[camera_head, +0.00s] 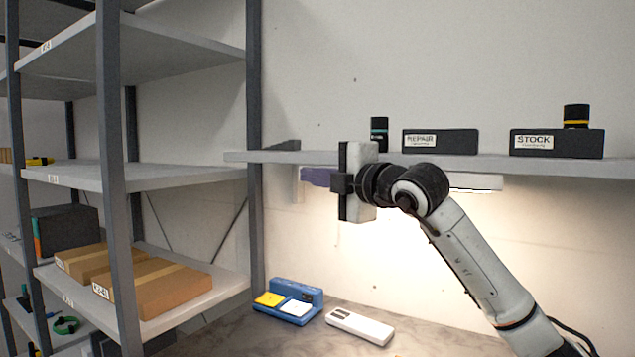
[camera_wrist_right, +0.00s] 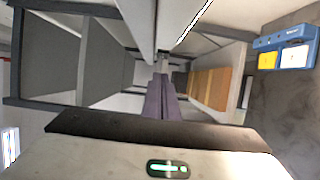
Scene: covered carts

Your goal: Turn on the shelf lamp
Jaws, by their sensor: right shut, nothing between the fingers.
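The shelf lamp (camera_head: 476,182) is a pale bar under the wall shelf (camera_head: 330,157), partly hidden behind my right arm. Bright warm light spreads over the wall and worktop below it, so it looks lit. My right gripper (camera_head: 306,177) is just under the shelf's left part, its purple fingers pointing left. In the right wrist view the fingers (camera_wrist_right: 160,82) lie together with nothing between them. I cannot tell whether they touch the shelf or a switch. My left gripper is not in view.
On the worktop are a blue box with yellow and white pads (camera_head: 303,283) and a white device (camera_head: 360,326). Dark bins labelled REPAIR (camera_head: 440,142) and STOCK (camera_head: 557,144) stand on the shelf. A grey rack with cardboard boxes (camera_head: 165,285) fills the left.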

